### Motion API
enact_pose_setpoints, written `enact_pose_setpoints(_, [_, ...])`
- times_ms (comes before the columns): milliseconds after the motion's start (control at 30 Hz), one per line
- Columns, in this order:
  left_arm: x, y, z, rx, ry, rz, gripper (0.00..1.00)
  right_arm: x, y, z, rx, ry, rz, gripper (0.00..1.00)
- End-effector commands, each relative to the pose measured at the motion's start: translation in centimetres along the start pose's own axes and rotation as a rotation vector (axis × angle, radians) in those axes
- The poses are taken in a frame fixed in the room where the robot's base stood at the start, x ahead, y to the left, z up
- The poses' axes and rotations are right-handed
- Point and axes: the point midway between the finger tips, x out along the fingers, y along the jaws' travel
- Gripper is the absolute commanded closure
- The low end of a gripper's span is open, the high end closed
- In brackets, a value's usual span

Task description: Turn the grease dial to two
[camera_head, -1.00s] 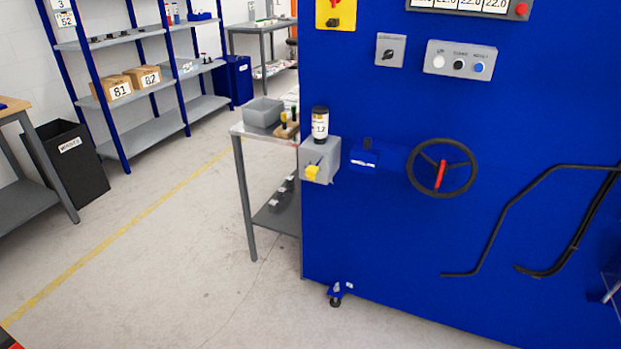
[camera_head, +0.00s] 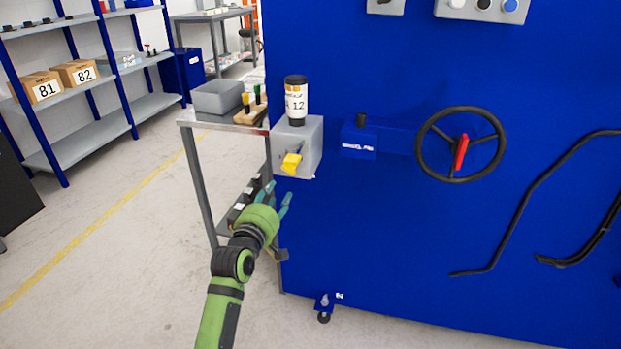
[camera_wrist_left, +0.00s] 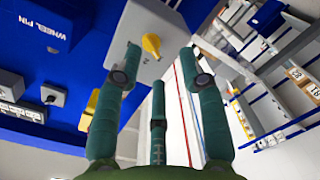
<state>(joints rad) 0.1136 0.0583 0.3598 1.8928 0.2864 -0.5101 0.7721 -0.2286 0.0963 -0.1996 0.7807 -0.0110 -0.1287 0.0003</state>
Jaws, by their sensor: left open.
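The grease dial is a yellow knob (camera_head: 291,163) on the front of a grey box (camera_head: 312,140) on the blue machine's left edge. A bottle labelled 12 (camera_head: 296,103) stands upright on the box. My left gripper (camera_head: 279,192) is open and empty, just below the knob and apart from it. In the left wrist view, the yellow knob (camera_wrist_left: 151,45) shows beyond my spread teal fingers, and my left gripper (camera_wrist_left: 160,62) points toward it. My right gripper is not in view.
A blue block with a dark pin (camera_head: 358,141) and a black handwheel with a red handle (camera_head: 460,150) are right of the dial. A metal trolley (camera_head: 190,118) with a grey bin (camera_head: 217,97) stands close on the left. The floor at left is clear.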

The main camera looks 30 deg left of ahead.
Motion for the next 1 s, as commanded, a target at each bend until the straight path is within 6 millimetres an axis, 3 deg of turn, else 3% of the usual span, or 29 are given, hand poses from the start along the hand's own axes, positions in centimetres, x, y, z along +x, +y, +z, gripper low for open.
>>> enact_pose_setpoints(167, [0.3, 1.5, -1.7, -0.038, 0.034, 0.036, 0.59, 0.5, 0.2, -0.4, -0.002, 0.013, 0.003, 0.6])
enact_pose_setpoints(600, [6.1, 1.6, -1.8, -0.033, 0.033, 0.035, 0.59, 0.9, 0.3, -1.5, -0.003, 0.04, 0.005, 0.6])
enact_pose_setpoints(967, [6.7, 1.6, -1.8, -0.032, 0.032, 0.033, 0.59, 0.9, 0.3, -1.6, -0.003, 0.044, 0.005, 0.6])
enact_pose_setpoints(1000, [6.7, 1.6, -1.8, -0.032, 0.032, 0.034, 0.71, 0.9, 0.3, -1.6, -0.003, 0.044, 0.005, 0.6])
